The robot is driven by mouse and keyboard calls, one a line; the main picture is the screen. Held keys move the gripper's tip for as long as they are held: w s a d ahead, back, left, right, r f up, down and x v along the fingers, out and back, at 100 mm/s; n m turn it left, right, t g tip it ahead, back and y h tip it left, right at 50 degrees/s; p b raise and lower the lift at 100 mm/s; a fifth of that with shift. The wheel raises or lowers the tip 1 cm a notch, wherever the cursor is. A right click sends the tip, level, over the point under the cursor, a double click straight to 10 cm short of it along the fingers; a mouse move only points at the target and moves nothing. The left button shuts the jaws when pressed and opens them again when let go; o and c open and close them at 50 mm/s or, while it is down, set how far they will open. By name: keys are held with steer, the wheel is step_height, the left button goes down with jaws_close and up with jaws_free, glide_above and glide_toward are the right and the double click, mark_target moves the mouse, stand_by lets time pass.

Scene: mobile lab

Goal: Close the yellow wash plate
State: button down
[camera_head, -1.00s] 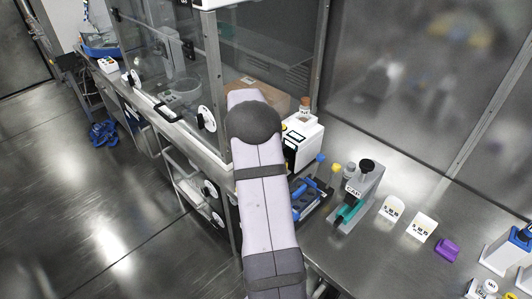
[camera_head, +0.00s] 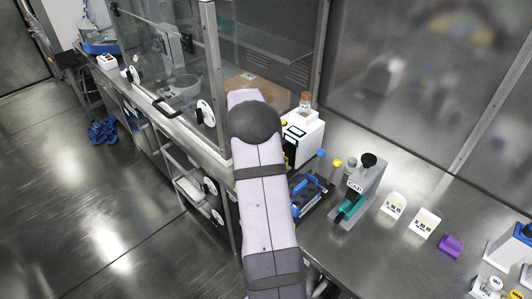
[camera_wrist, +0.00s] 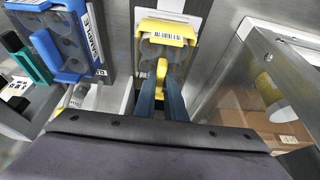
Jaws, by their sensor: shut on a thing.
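The yellow wash plate (camera_wrist: 174,33) is at the top middle of the wrist view, with a yellow frame, a barcode label and round grey wells. My gripper (camera_wrist: 162,82) is shut on the yellow handle (camera_wrist: 162,68) at its near side. I cannot tell how far its lid is open. In the head view my arm hides the gripper and the plate.
A blue plate labelled SAMPLE (camera_wrist: 62,48) lies left of the yellow one. A metal-framed glass panel (camera_wrist: 225,85) is close on the right. The head view shows a white device (camera_head: 304,140), a CAP stand (camera_head: 358,190) and labelled white pieces (camera_head: 424,222) on the bench.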

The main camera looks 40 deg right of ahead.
steer(key=shift+f, duration=0.15)
steer(key=c, duration=1.7)
jaws_free()
steer(key=shift+c, duration=0.2)
steer(key=b+v, duration=0.2)
steer(key=v, duration=0.5)
steer(key=shift+r, duration=0.25)
steer(key=shift+a, duration=0.15)
